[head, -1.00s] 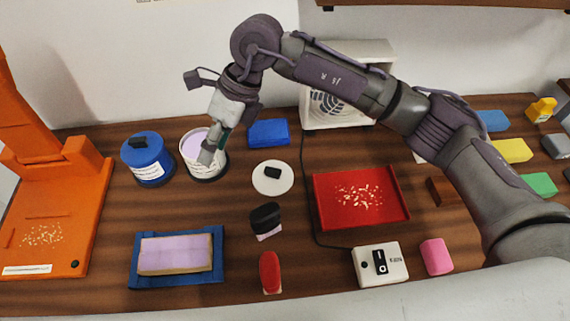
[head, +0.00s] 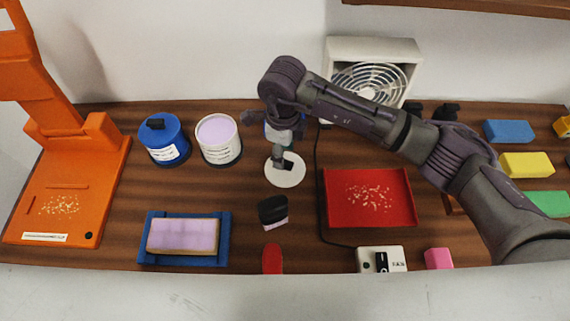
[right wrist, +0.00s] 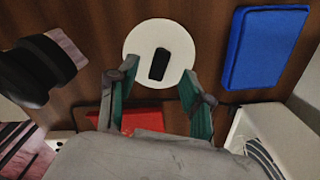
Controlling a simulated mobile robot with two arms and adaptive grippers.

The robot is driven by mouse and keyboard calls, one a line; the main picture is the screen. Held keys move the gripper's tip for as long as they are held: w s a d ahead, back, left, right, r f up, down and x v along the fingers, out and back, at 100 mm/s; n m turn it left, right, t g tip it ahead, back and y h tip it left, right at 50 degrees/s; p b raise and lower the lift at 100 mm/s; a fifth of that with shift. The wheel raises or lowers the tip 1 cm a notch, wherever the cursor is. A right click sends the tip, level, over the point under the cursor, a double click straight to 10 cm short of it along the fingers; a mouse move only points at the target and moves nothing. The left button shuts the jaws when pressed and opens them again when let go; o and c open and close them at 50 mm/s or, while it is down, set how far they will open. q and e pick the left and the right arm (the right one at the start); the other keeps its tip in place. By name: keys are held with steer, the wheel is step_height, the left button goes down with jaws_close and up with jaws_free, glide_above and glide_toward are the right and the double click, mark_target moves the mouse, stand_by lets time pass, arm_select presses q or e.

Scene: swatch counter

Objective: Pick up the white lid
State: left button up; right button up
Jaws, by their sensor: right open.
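The white lid (head: 284,183) is a flat round disc with a black knob, lying on the wooden counter. It also shows in the right wrist view (right wrist: 137,42), whole and near the top. My right gripper (head: 281,160) is above the lid, pointing down and hiding part of it in the head view. In the right wrist view my right gripper (right wrist: 155,88) is open, its two green-padded fingers apart, with the lid ahead of them and nothing between them. I cannot tell the exact gap to the lid. My left gripper is not in view.
An open white tub (head: 219,140) and a blue lidded tub (head: 164,140) stand left of the lid. A blue block (right wrist: 263,48) is close by. A white fan box (head: 375,48) stands behind.

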steer(key=shift+s+d+f+p, duration=0.1)
steer(key=shift+f+p, duration=0.25)
steer(key=shift+f, duration=0.8)
steer(key=shift+d+f+p, duration=0.1)
steer(key=shift+f+p, duration=0.25)
steer(key=shift+f, duration=0.8)
steer(key=shift+c, duration=0.2)
jaws_close()
